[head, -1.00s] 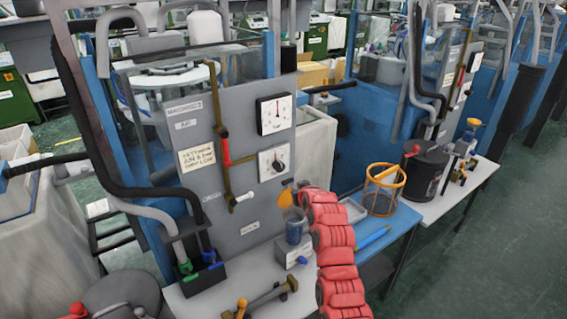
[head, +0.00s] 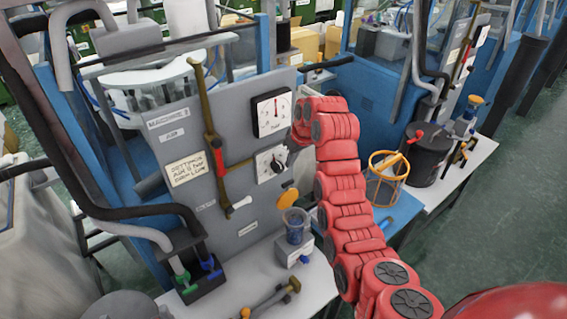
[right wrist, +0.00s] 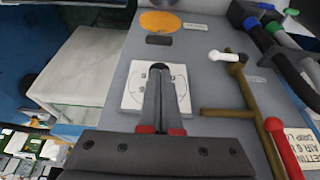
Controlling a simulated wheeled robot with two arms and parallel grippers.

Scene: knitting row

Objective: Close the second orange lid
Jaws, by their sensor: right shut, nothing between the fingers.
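An orange lid (head: 288,198) stands raised above a clear cup (head: 296,226) at the base of the grey panel. The lid also shows as a flat orange oval in the right wrist view (right wrist: 160,22). A smaller yellow-orange piece (head: 476,99) shows on the farther machine; I cannot tell whether it is a lid. My right gripper (right wrist: 160,70) is shut and empty in front of the lower white dial (right wrist: 158,92), apart from the lid. In the head view its fingers (head: 287,156) are mostly hidden by my red arm. My left gripper is not in view.
The grey panel (head: 215,170) carries two dials and a brass pipe (head: 211,130) with a red handle. An orange-rimmed basket (head: 387,180) and a black pot (head: 428,152) stand to the right. Brass fittings (head: 270,300) lie on the white table in front.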

